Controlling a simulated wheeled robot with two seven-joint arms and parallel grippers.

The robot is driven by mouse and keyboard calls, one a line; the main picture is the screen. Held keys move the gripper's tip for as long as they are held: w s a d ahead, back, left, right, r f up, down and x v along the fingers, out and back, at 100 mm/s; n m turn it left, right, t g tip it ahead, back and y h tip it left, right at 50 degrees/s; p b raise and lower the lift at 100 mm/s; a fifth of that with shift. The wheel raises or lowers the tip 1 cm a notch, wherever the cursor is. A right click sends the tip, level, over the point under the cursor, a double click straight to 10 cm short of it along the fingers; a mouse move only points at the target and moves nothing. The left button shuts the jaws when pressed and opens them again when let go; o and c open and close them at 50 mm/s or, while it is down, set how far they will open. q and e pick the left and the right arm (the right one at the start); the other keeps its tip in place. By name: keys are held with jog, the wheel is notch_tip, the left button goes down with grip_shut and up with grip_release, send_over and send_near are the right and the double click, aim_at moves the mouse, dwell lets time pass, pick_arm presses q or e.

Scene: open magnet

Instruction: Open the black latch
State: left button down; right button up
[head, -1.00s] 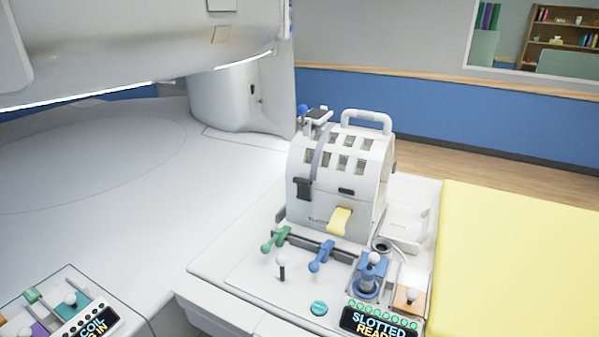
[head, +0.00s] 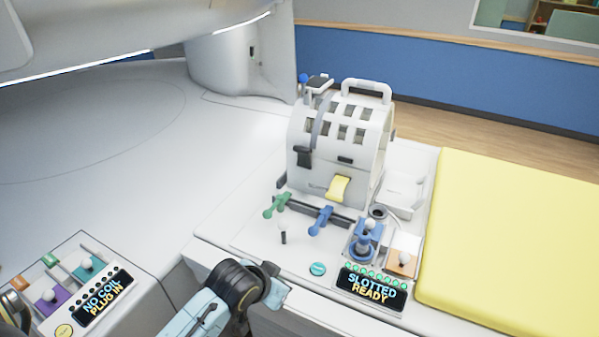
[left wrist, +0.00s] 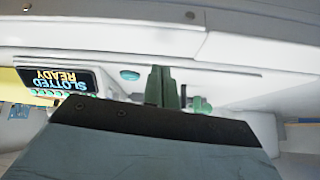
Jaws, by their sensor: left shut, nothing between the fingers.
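The black latch (head: 304,157) is on the left front of the white slotted coil housing (head: 340,140), at the lower end of a grey strap (head: 317,128). It lies against the housing. My left arm comes in from the bottom of the head view, and its hand end is low at the panel's front edge, well below and apart from the latch. In the left wrist view my left gripper (left wrist: 163,86) shows two greenish fingers close together, shut and empty. The latch cannot be made out in that view. My right gripper is in neither view.
A yellow flap (head: 338,188) is on the housing front. A green lever (head: 277,205), a blue lever (head: 321,221) and a white-knobbed stick (head: 282,231) stand before it. A display (head: 372,288) reads "SLOTTED READY".

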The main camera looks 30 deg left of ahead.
pick_arm(q)
jog(key=w+a+r+t, duration=0.4)
jog(key=w+r, duration=0.5)
jog(key=w, duration=0.3)
jog(key=n+t, duration=0.2)
jog(key=t, duration=0.2)
send_near(307, 136)
notch_tip(307, 136, up, 4)
jog(key=s, duration=0.2)
jog(key=shift+s+d+f+y+p, duration=0.15)
jog(key=shift+d+f+y+p, duration=0.1)
jog(key=shift+y+p, duration=0.15)
jog(key=x, duration=1)
jog(key=shift+f, duration=0.1)
jog(key=shift+s+d+f, duration=0.1)
jog(key=shift+s+f, duration=0.25)
jog(key=shift+f, duration=0.25)
jog(key=shift+s+f, duration=0.4)
jog(key=shift+f, duration=0.15)
jog(key=shift+s+f+p, duration=0.3)
jog(key=shift+s+f, duration=0.05)
jog(key=shift+f, duration=0.15)
